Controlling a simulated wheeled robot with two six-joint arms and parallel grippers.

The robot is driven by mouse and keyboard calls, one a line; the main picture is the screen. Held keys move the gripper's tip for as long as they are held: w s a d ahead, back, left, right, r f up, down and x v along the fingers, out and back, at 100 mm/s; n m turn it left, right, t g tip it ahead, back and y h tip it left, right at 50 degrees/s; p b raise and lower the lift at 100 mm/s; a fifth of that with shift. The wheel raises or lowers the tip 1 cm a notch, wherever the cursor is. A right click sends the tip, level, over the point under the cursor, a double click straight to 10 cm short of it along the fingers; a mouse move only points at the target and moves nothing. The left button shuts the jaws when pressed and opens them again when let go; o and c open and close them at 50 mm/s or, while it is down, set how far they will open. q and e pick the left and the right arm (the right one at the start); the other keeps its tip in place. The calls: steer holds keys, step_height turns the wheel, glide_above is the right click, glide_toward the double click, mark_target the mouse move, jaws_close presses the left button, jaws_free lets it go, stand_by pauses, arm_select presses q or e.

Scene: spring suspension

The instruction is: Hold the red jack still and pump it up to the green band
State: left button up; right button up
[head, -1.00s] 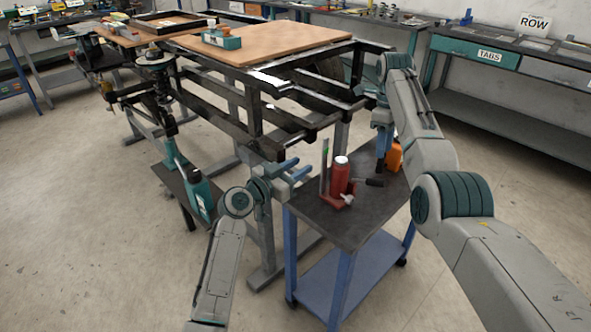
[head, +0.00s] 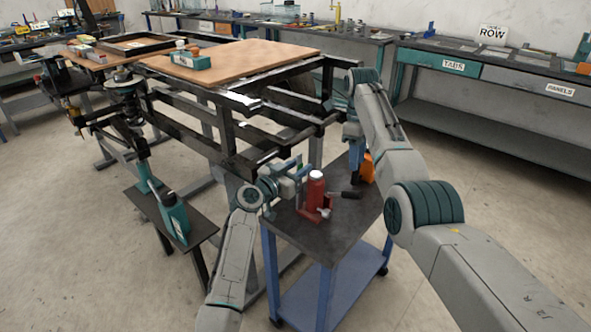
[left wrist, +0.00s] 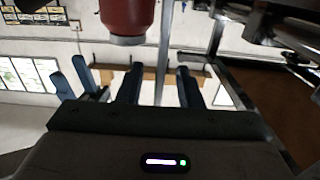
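The red jack (head: 315,192) stands upright on the dark top of a blue-legged cart, with a white cap and a dark handle (head: 345,194) pointing right. My left gripper (head: 298,168) is just left of and behind the jack's upper body, its fingers apart. Its blue fingers also show in the left wrist view (left wrist: 135,85), with the red jack (left wrist: 127,18) at the top edge, not between them. The gauge post and its green band are not clearly visible behind my left gripper. My right gripper (head: 352,158) points down above the handle's right end; its finger gap is not clear.
An orange bottle (head: 367,167) stands at the back right of the cart top (head: 335,232). A dark metal frame (head: 225,135) rises just behind and left of the cart.

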arm_select(q)
jaws_close()
stand_by(1.2)
steer(key=c, duration=0.6)
jaws_free()
jaws_close()
